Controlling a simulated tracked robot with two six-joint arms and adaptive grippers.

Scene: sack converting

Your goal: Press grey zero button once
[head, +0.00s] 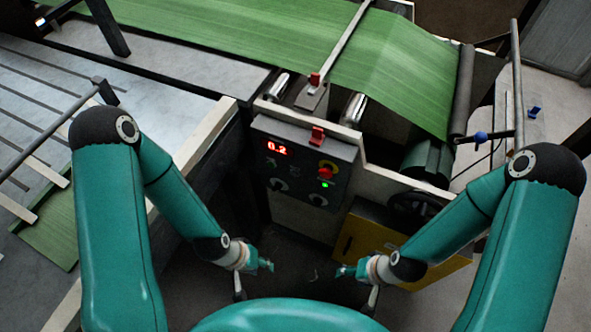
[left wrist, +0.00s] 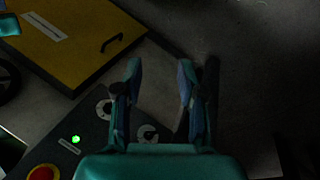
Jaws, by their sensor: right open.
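The dark control panel (head: 300,158) stands on the machine front in the head view, with a lit red display (head: 277,148) reading about 0.2. I cannot single out a grey zero button. My left gripper (head: 267,264) is below the panel, apart from it; in the left wrist view its two fingers (left wrist: 159,70) are spread and empty, with part of the panel (left wrist: 108,150) beyond them. My right gripper (head: 345,271) is open, low and right of it.
A yellow cabinet (head: 370,245) stands low behind my right gripper. A dark handwheel (head: 417,208) is above it. Green web material (head: 300,45) runs over the machine top to a roller. The floor between my grippers looks clear.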

